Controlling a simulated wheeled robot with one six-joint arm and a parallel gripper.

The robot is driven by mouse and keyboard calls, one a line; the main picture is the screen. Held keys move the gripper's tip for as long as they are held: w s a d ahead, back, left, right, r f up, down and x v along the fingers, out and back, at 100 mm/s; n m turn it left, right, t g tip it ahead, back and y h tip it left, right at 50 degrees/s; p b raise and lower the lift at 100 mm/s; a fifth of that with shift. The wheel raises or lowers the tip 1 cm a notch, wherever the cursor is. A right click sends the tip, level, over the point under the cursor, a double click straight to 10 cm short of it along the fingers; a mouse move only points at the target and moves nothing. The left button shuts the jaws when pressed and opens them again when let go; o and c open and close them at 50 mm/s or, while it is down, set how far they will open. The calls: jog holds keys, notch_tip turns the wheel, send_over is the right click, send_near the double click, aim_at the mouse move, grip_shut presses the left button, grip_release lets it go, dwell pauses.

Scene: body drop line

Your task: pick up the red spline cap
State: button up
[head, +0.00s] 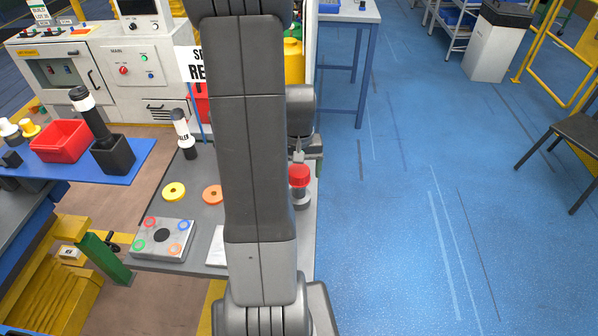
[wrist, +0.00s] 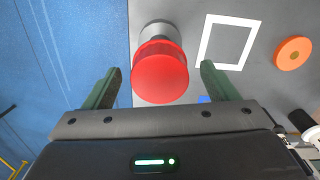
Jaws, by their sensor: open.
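The red spline cap (head: 299,174) stands upright on a grey cylindrical base near the right edge of the grey table (head: 199,222), partly beside my arm. In the wrist view the red cap (wrist: 160,78) lies between my gripper's two green fingers, with the grey base (wrist: 154,29) behind it. My gripper (wrist: 160,70) is open, with a gap visible on both sides of the cap. In the head view my gripper (head: 303,152) is just above and behind the cap, its fingers mostly hidden by my arm.
A yellow ring (head: 174,191), an orange ring (head: 211,194) and a plate with coloured circles (head: 162,240) lie left of my arm. A white square outline (wrist: 228,41) is right of the cap. A sealer bottle (head: 184,136) stands farther back. Blue floor (head: 400,220) is open at right.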

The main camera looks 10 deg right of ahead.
jog(key=shift+f, duration=0.25)
jog(key=c, duration=1)
jog(key=shift+r, duration=0.15)
jog(key=shift+c, duration=0.2)
